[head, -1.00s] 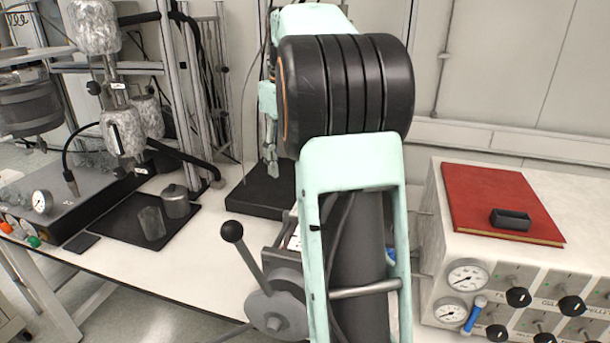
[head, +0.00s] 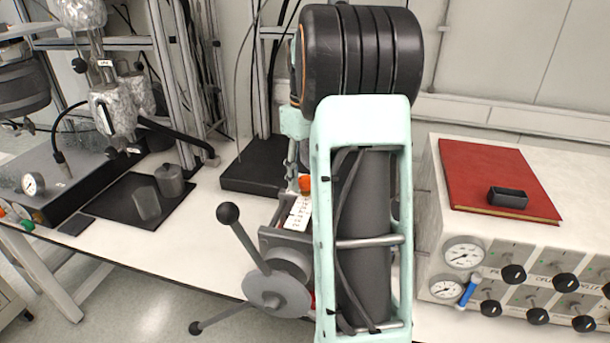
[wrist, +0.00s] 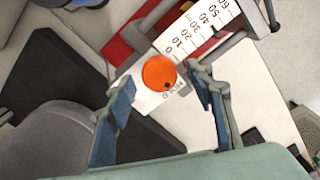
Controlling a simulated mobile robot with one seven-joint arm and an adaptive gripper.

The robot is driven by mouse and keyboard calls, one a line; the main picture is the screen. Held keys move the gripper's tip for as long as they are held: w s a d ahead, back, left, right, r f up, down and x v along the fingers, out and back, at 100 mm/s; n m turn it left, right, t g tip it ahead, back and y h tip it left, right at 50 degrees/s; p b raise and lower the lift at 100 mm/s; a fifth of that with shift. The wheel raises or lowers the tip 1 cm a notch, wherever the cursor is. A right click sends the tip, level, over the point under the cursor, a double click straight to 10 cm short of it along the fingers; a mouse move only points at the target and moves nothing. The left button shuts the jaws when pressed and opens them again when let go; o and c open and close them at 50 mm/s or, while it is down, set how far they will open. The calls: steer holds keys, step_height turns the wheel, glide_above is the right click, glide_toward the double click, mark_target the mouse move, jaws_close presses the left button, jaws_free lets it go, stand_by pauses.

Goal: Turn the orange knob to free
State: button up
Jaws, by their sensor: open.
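The orange knob (wrist: 159,73) is a round disc with a small dark dot near its lower edge, in the upper middle of the wrist view. It sits at the zero end of a white scale plate (wrist: 212,25) with black numbers. Small letters beside the knob are partly covered and hard to read. My gripper (wrist: 160,92) is open, one finger to each side of the knob in the picture; contact cannot be told. In the head view the knob (head: 305,184) shows just left of my arm, above the white plate (head: 299,213). My gripper is mostly hidden there.
A grey lever wheel with black ball handles (head: 276,291) stands in front of the plate. A white control box (head: 433,215) with gauges and a red book (head: 495,180) is on the right. A black base plate (head: 255,165) lies behind the knob.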

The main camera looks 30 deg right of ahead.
steer(key=shift+f, duration=0.25)
steer(key=c, duration=1.2)
steer(key=shift+o, duration=0.2)
